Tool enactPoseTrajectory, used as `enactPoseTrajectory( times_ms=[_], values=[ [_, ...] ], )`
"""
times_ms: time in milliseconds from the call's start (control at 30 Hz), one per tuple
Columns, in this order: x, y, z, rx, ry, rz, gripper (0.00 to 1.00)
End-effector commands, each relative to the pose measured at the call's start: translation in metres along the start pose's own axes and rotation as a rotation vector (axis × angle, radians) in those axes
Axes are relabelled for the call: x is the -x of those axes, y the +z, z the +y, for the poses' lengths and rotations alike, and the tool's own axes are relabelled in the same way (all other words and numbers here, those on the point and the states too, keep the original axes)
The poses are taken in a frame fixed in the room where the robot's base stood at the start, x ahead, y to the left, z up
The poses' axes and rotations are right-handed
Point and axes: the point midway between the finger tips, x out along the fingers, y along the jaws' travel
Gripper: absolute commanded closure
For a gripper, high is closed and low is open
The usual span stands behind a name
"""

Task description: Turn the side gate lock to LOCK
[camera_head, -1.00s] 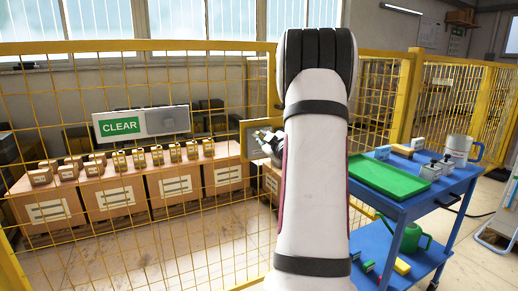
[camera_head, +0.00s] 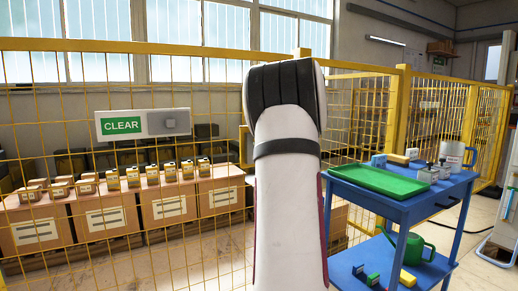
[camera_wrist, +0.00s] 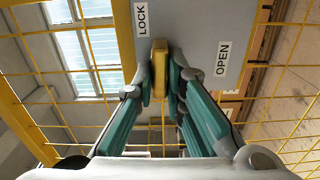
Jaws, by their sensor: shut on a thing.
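The side gate lock shows in the wrist view as a grey plate (camera_wrist: 185,22) with a white LOCK label (camera_wrist: 141,19) at upper left and a white OPEN label (camera_wrist: 223,58) at right. A narrow yellow handle (camera_wrist: 158,58) stands out from the plate between the labels. My gripper (camera_wrist: 160,82) is shut on this handle, with a green-sided finger on each side. I cannot tell which label the handle points to. In the head view my arm hides the gripper and nearly all of the lock.
A yellow mesh fence (camera_head: 150,46) runs across the head view. A blue cart (camera_head: 402,212) with a green tray (camera_head: 380,180) stands close on the right.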

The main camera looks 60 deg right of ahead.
Motion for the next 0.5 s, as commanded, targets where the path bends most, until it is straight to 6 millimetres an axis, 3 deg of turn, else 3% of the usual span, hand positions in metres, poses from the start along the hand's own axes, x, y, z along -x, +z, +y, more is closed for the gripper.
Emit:
enactPoseTrajectory(
  times_ms=[500],
  values=[
    [-0.0039,0.0061,-0.0003,0.056,-0.001,0.000,1.00]
  ],
)
